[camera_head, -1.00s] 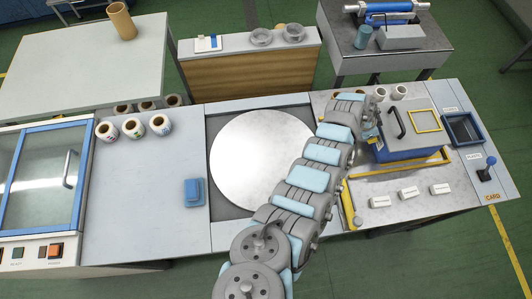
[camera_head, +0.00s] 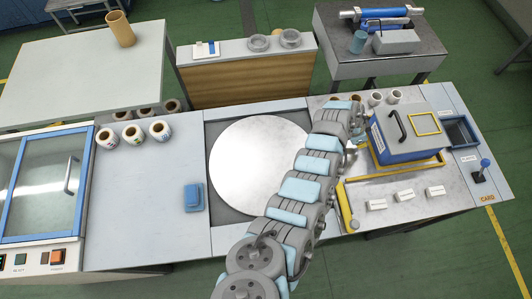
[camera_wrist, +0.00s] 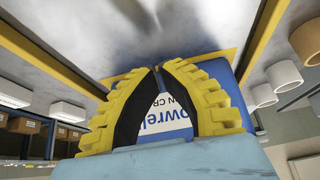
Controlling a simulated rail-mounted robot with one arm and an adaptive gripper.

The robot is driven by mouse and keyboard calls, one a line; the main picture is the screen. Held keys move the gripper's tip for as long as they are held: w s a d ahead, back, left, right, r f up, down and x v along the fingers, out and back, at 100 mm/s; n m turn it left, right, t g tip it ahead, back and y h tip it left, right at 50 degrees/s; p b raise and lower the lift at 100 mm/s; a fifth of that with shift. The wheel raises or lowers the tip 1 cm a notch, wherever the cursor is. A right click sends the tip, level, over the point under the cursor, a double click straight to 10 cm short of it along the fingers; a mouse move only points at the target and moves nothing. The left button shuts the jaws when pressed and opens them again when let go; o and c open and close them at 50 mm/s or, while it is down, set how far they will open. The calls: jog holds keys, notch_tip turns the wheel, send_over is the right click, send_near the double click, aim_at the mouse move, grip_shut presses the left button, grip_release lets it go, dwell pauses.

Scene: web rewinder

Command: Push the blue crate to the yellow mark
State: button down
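The blue crate (camera_head: 392,152) stands at the right of the bench, with a grey lid and dark handle. Its blue side and white lettered label (camera_wrist: 165,118) fill the middle of the wrist view. A yellow square outline (camera_head: 424,124) shows over the right of the lid; I cannot tell whether this is the mark. My gripper (camera_wrist: 158,68) is shut, its yellow-padded fingers meeting at the tips in front of the crate's label. In the head view it is at the crate's left side, partly hidden by my arm. Contact is not clear.
A yellow strip (camera_head: 395,174) runs along the crate's near side and another yellow bar (camera_head: 345,207) runs at its left. Several white blocks (camera_head: 404,195) lie in front. White rolls (camera_head: 393,97) stand behind. A dark bin (camera_head: 460,132) and joystick (camera_head: 484,169) are right.

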jog(key=shift+s+a+r+p, duration=0.15)
jog(key=shift+a+p, duration=0.45)
jog(key=shift+a, duration=0.3)
jog(key=shift+s+a+f+p, duration=0.1)
jog(key=shift+a+p, duration=0.45)
jog(key=shift+a, duration=0.3)
jog(key=shift+s+a+p, duration=0.2)
jog(key=shift+a+p, duration=0.25)
jog(key=shift+a, duration=0.85)
jog(key=shift+s+a+p, duration=0.15)
jog(key=shift+a+p, duration=0.3)
jog(key=shift+a, duration=0.8)
jog(key=a+r+p, duration=0.3)
jog(key=r+p, duration=0.3)
jog(key=r, duration=0.9)
jog(key=shift+s, duration=0.2)
jog(key=shift+f, duration=0.1)
